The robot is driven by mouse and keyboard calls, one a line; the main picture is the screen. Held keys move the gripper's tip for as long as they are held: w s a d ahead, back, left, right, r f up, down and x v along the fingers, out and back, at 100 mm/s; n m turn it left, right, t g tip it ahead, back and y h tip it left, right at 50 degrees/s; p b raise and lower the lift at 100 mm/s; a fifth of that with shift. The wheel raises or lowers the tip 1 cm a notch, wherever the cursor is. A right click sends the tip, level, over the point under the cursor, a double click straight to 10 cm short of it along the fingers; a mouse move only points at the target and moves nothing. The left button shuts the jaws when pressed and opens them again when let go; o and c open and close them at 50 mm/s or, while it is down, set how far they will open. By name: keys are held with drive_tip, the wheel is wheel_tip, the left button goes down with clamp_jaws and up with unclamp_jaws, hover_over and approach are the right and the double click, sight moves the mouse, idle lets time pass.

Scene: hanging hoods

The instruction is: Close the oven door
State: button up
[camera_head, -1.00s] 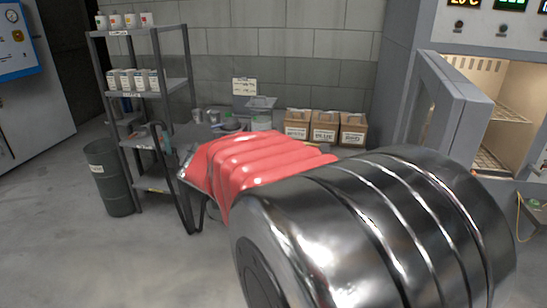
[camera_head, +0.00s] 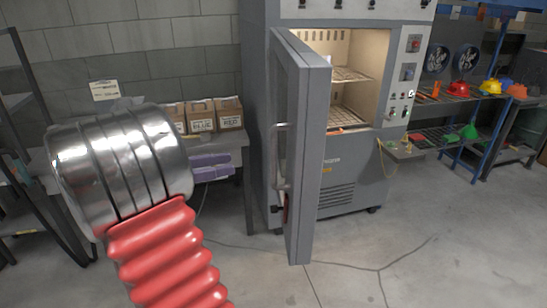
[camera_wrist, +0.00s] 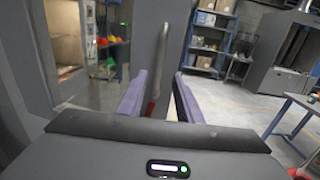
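The oven (camera_head: 350,175) is a tall grey cabinet with a lit interior and wire racks. Its thick grey door (camera_head: 308,150) stands wide open, swung out toward me. The upright metal handle (camera_head: 280,158) is on the door's left face. My gripper (camera_head: 230,167), with purple fingers, is left of the handle at about its height in the head view, and apart from it there. In the wrist view my gripper (camera_wrist: 164,85) is open and empty, and the handle (camera_wrist: 158,65) shows ahead between the fingers. Whether a finger touches it cannot be told.
Labelled cardboard boxes (camera_head: 215,115) stand on a table behind my gripper. A blue rack (camera_head: 470,125) with coloured helmets is on the right. A yellow cord (camera_head: 382,160) hangs by the oven's right side. The floor in front of the oven is clear.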

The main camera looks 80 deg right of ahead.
drive_tip(key=shift+s, duration=0.1)
hover_over(274, 183)
drive_tip(key=shift+d, duration=0.45)
drive_tip(key=shift+c, duration=0.5)
clamp_jaws()
